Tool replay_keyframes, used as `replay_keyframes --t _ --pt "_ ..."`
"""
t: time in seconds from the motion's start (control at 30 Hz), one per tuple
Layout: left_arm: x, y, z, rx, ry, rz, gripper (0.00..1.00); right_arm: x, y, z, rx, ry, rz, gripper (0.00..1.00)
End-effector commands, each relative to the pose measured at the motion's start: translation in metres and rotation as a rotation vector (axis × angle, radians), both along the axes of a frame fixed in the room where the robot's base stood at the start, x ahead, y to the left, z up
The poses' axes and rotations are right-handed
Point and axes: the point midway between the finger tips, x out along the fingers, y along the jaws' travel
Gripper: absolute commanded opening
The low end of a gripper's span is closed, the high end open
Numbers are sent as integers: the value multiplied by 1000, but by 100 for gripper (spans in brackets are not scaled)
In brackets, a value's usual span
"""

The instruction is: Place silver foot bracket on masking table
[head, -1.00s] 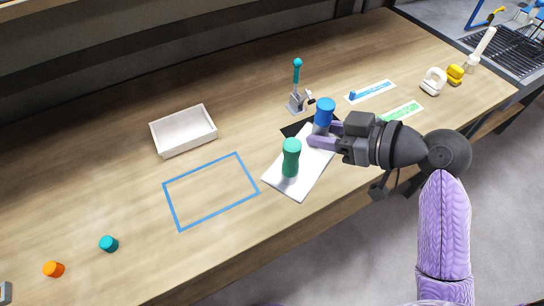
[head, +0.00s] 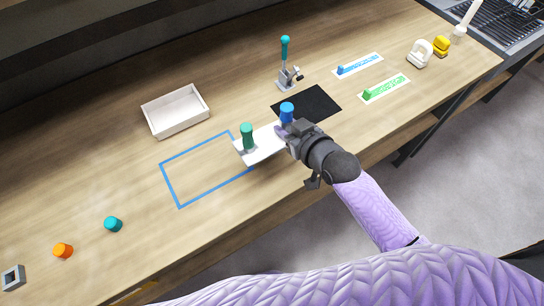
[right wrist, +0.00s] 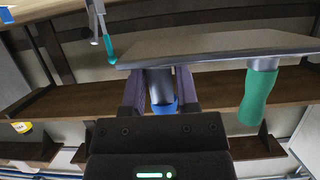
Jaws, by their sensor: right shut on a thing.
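My right gripper (head: 284,130) is shut on the blue handle (head: 287,112) of a pale flat plate (head: 264,147). In the right wrist view the plate (right wrist: 220,46) lies across the fingers, with the blue handle (right wrist: 162,105) between them. A green handle (head: 247,136) stands on the plate's left end. The plate's left end overlaps the right edge of a blue taped outline (head: 172,195) on the wooden table (head: 225,225). A small grey square bracket (head: 13,278) lies at the far left; I cannot tell whether it is the silver foot bracket. My left gripper is out of view.
A bare black mat (head: 310,102) lies right of the plate. A teal-handled clamp (head: 289,78) stands behind it. A white tray (head: 176,112) is behind the outline. Teal (head: 113,224) and orange (head: 62,251) pieces lie at left. The outline's inside is mostly clear.

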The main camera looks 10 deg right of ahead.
Motion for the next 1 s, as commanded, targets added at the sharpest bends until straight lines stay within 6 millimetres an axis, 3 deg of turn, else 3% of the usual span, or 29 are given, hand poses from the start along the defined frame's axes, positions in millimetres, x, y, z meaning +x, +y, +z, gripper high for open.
replay_keyframes --t 0.03,0.37,0.77,0.8,0.93,1.0 --pt "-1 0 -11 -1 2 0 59 0 0 -18 1 5 0 0" --pt "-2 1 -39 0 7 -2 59 0 0 -82 0 4 0 0" --pt "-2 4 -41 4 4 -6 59 0 0 -89 0 1 0 0" --pt "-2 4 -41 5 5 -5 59 0 0 -89 -1 2 0 42" --pt "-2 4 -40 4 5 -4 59 0 0 -88 -1 2 0 70" --pt "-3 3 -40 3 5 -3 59 0 0 -88 -1 2 0 74"
